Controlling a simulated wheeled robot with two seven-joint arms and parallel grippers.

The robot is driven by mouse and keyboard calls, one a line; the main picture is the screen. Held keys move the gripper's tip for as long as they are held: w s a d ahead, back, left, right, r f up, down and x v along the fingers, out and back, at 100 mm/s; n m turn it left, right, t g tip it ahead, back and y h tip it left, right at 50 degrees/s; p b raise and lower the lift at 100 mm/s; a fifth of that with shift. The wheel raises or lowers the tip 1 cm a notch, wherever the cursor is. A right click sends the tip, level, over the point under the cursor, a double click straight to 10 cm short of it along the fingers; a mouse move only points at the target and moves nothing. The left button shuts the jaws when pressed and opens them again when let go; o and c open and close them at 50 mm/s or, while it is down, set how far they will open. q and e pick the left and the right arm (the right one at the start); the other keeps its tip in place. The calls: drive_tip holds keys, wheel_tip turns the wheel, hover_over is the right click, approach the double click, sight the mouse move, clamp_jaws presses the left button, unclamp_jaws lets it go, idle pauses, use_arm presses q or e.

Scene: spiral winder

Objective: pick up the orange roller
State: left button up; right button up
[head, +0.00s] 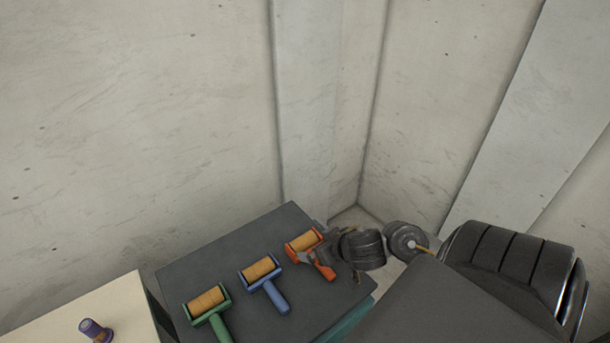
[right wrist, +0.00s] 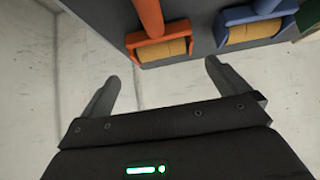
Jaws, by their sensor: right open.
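The orange roller (head: 303,243) lies at the right end of a row of rollers on the dark grey table (head: 198,268), with its tan drum toward the back and its handle toward the front right. My right gripper (head: 312,258) is at the roller, partly covering it in the head view. In the right wrist view, the orange roller (right wrist: 158,45) is at the top, beyond the fingertips. My right gripper (right wrist: 165,75) is open there, with nothing between its fingers. Whether a finger touches the roller I cannot tell. My left gripper is not in view.
A blue roller (head: 262,272) lies left of the orange one, and a green roller (head: 210,304) lies further left. A cream table (head: 125,300) at the lower left bears a small purple object (head: 92,328). Concrete walls (head: 150,120) stand behind.

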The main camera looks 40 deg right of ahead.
sight(305, 243)
drive_tip(key=b+x, duration=0.2)
drive_tip(key=x, duration=0.3)
drive_tip(key=shift+w+a, duration=0.1)
drive_tip(key=shift+a, duration=0.15)
drive_tip(key=shift+w+f, duration=0.15)
drive_tip(key=shift+d, duration=0.1)
drive_tip(key=shift+f+b, duration=0.15)
drive_tip(key=shift+b, duration=0.15)
drive_tip(key=b+x, duration=0.2)
drive_tip(key=x, duration=0.3)
drive_tip(key=shift+b, duration=0.3)
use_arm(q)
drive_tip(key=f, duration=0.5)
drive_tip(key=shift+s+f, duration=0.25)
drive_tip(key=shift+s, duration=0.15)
use_arm(e)
drive_tip(key=shift+c, duration=0.4)
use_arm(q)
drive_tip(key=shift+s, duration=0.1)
use_arm(e)
drive_tip(key=c, duration=1)
